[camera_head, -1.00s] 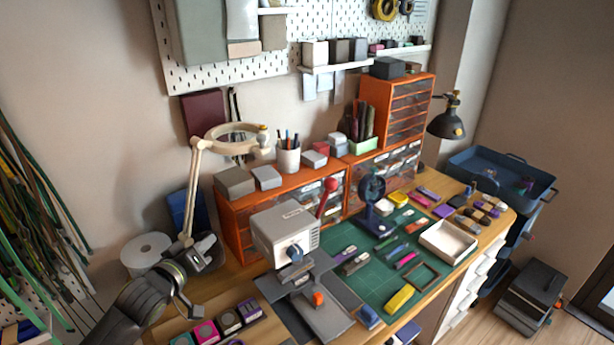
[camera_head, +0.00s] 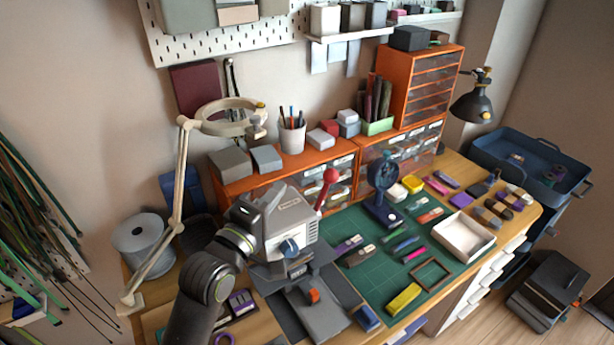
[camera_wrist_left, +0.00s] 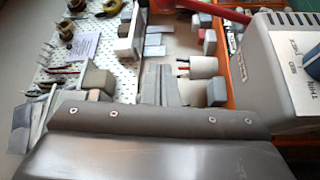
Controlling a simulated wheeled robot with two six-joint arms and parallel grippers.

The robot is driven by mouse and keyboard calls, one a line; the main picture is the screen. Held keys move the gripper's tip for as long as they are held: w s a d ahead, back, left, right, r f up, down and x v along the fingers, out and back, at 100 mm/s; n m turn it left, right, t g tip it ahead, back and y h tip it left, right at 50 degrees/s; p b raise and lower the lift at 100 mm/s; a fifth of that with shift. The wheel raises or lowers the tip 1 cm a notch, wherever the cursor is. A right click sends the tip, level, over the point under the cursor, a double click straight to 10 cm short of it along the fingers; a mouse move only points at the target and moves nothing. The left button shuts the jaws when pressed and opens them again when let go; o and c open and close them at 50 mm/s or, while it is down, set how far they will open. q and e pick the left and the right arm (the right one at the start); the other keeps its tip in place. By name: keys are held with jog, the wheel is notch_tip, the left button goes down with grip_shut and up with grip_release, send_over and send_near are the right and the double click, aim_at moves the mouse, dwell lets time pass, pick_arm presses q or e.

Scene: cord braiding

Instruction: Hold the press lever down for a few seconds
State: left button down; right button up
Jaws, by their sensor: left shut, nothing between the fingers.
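The press (camera_head: 288,222) is a light grey machine with a blue knob on its front, standing on the bench. Its lever is a red rod with a red ball end (camera_head: 331,175), raised and leaning up at the head's right side. In the left wrist view a red rod (camera_wrist_left: 205,8) crosses the top, left of the press head (camera_wrist_left: 285,60). My left gripper (camera_head: 258,205) is at the left side of the press head, apart from the red ball. It is shut and empty; its fingertips are hard to make out. My right gripper is not in view.
An orange drawer unit (camera_head: 345,190) stands behind the press. A magnifier lamp (camera_head: 180,180) rises left of my arm. A small dark blue device (camera_head: 383,195) and a green cutting mat (camera_head: 375,285) with strips and a white tray (camera_head: 463,237) lie to the right.

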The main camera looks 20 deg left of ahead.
pick_arm(q)
jog(key=p, duration=0.3)
send_over(323, 195)
jog(key=s+a, duration=0.2)
jog(key=shift+w+d, duration=0.1)
jog(key=shift+d, duration=0.15)
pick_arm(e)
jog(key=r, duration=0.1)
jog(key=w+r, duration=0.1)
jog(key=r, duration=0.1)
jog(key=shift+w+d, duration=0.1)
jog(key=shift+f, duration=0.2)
